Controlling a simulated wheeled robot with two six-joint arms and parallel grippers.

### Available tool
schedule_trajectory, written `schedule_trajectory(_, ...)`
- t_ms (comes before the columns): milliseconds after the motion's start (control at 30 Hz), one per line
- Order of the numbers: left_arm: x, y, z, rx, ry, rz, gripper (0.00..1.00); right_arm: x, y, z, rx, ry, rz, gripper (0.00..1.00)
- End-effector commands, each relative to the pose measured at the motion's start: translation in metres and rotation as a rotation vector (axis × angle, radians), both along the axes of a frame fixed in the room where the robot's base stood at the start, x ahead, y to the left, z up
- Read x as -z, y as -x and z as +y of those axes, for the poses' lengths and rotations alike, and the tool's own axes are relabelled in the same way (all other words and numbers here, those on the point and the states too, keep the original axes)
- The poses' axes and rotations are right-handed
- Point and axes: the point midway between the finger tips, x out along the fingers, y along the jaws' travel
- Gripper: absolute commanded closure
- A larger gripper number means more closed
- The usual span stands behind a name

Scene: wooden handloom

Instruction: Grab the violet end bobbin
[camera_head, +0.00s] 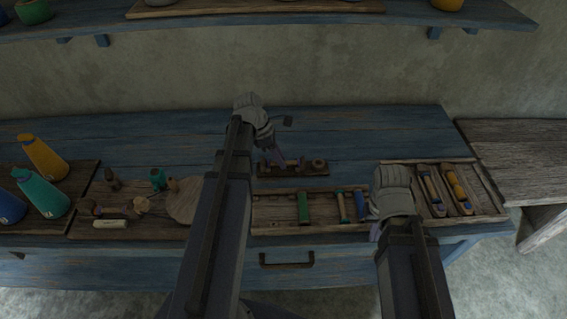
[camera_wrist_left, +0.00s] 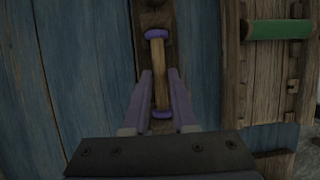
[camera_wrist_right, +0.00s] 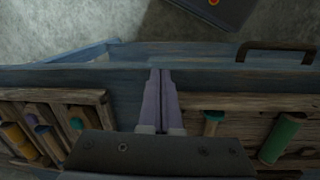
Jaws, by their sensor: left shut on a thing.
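The violet end bobbin (camera_wrist_left: 158,68) shows in the left wrist view, with a bare wooden core between two violet ends. It lies along a narrow dark wooden holder (camera_wrist_left: 152,17), which also shows on the blue table in the head view (camera_head: 315,171). My left gripper (camera_wrist_left: 160,78) has one finger on each side of the bobbin and is shut on its core. In the head view my left gripper (camera_head: 281,160) is over the holder, where the bobbin is hard to make out. My right gripper (camera_wrist_right: 161,75) is shut and empty, its violet fingers together near the table's front edge.
A wooden tray (camera_head: 280,226) with green and blue bobbins (camera_head: 303,207) lies in front of the holder. Another tray (camera_head: 487,178) with yellow bobbins is at the right. The back of the table is mostly clear.

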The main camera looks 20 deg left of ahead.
Motion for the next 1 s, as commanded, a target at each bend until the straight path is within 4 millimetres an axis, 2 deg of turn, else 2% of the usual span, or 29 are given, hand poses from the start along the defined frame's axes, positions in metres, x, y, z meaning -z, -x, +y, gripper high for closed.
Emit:
schedule_trajectory(100, 0.000, 0.000, 0.000, 0.000, 0.000, 0.000, 1.00, 0.000, 0.000, 0.000, 0.000, 0.000, 0.000, 1.00)
schedule_trajectory(667, -0.003, 0.000, 0.000, 0.000, 0.000, 0.000, 1.00, -0.003, 0.000, 0.000, 0.000, 0.000, 0.000, 1.00)
schedule_trajectory(867, -0.018, 0.000, 0.000, 0.000, 0.000, 0.000, 1.00, -0.018, 0.000, 0.000, 0.000, 0.000, 0.000, 1.00)
schedule_trajectory(1000, -0.035, 0.000, 0.000, 0.000, 0.000, 0.000, 1.00, -0.036, 0.000, 0.000, 0.000, 0.000, 0.000, 1.00)
